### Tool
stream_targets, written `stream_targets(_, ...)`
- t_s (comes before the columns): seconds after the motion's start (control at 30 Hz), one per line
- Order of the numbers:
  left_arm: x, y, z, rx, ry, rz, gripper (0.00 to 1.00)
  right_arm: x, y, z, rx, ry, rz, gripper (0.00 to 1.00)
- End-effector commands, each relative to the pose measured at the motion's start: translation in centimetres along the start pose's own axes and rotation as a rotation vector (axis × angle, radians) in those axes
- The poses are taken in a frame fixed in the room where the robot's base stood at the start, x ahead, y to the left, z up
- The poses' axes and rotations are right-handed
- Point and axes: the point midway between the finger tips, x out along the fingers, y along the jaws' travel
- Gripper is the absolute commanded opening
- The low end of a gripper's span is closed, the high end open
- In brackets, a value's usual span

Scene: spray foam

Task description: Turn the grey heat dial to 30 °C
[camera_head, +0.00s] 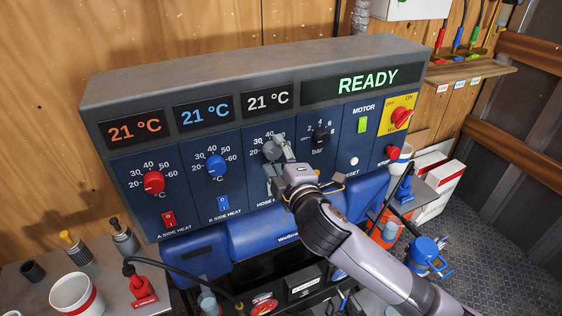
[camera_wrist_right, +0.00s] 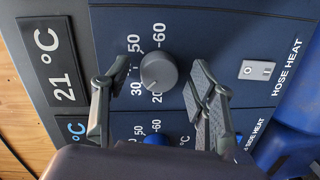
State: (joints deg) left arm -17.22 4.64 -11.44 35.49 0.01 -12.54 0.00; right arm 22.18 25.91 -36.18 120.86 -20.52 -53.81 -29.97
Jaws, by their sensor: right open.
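The grey heat dial (camera_wrist_right: 159,71) is on the blue panel above the hose heat switch, on a scale from 20 to 60. In the head view the grey dial (camera_head: 272,151) is partly covered by my right gripper (camera_head: 280,150). In the wrist view my right gripper (camera_wrist_right: 155,95) is open, with one finger on each side of the dial and gaps to it. The grey-white display (camera_head: 268,98) above it reads 21 °C. My left gripper is not in view.
The red dial (camera_head: 153,182) and blue dial (camera_head: 216,166) sit to the left on the same panel, with the black bar dial (camera_head: 320,138) close on the right. The hose heat switch (camera_wrist_right: 257,70) is near the gripper. A green READY display (camera_head: 366,80) is lit.

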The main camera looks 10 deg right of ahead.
Motion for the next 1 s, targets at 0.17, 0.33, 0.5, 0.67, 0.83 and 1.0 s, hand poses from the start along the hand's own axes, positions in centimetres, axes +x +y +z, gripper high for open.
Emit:
stream_targets(0.17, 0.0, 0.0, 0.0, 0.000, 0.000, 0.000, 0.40, -2.0, -0.1, 0.0, -0.001, 0.001, -0.001, 0.53)
stream_targets(0.33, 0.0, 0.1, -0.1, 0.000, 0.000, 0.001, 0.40, -5.8, -0.2, 0.0, 0.000, 0.002, -0.003, 0.53)
stream_targets(0.5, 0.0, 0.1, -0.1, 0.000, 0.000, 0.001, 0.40, -9.1, -0.1, 0.0, 0.000, 0.000, -0.003, 0.53)
stream_targets(0.67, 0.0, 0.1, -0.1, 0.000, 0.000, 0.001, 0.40, -11.2, -0.1, 0.0, -0.001, 0.000, -0.002, 0.53)
stream_targets(0.83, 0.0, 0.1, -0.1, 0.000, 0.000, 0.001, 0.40, -11.9, -0.1, 0.0, 0.000, -0.001, -0.001, 0.53)
stream_targets(1.0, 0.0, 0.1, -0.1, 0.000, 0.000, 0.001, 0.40, -11.9, 0.0, 0.0, 0.000, 0.000, -0.001, 0.53)
